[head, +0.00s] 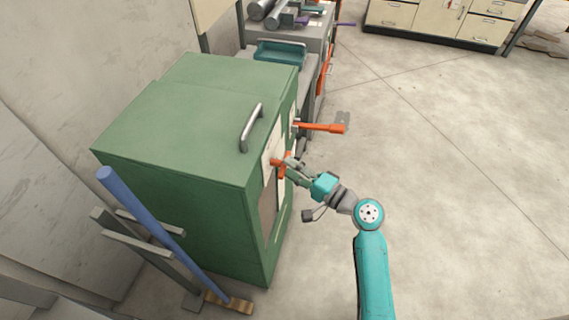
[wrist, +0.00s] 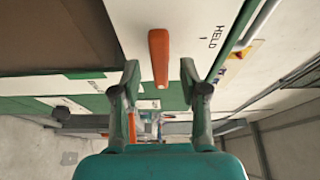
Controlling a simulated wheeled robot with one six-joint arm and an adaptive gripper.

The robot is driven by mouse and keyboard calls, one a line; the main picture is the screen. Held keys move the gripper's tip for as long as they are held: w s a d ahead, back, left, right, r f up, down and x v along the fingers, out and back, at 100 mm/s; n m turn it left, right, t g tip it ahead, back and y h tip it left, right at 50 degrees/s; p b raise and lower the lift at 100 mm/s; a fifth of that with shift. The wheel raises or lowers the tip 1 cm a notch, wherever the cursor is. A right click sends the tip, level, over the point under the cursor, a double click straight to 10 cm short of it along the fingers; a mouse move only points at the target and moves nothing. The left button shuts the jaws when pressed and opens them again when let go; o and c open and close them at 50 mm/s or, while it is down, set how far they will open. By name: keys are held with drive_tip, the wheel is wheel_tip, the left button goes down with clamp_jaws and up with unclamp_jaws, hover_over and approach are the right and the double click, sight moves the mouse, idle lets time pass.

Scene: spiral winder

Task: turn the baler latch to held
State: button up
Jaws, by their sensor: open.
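The baler is a green cabinet (head: 185,110) with pale panels on its right-hand face. An orange latch (head: 277,162) sticks out from that face. In the wrist view the latch (wrist: 159,55) is an orange bar, upright in the picture, on a white plate (wrist: 185,25). The word HELD (wrist: 215,37) and a short mark are printed to its right. My gripper (head: 288,168) is at the latch. In the wrist view my gripper (wrist: 159,75) is open, one finger on each side of the bar, with gaps on both sides. Whether the bar is fully between the fingertips is unclear.
A second orange lever (head: 322,127) juts out farther along the same side. A metal handle (head: 251,127) sits on the cabinet top. A blue pole (head: 160,230) leans at the near left. The floor (head: 450,190) to the right is clear.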

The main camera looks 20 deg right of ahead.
sight(279, 164)
drive_tip(key=shift+x, duration=1.4)
clamp_jaws()
drive_tip(key=n+t+y, duration=0.1)
drive_tip(key=n, duration=0.3)
drive_tip(key=shift+f+n, duration=0.1)
drive_tip(key=shift+n, duration=0.2)
drive_tip(key=n+y, duration=0.1)
drive_tip(key=n, duration=0.1)
drive_tip(key=n+y, duration=0.1)
drive_tip(key=n, duration=0.2)
drive_tip(key=shift+t, duration=0.3)
drive_tip(key=n+y, duration=0.1)
drive_tip(key=n, duration=0.2)
drive_tip(key=n+g+y, duration=0.1)
drive_tip(key=n+y, duration=0.1)
drive_tip(key=n, duration=0.1)
drive_tip(key=shift+n, duration=0.3)
drive_tip(key=shift+n+g+y, duration=0.65)
drive_tip(key=shift+n, duration=0.9)
drive_tip(key=shift+n+g+y, duration=0.65)
drive_tip(key=shift+n, duration=0.9)
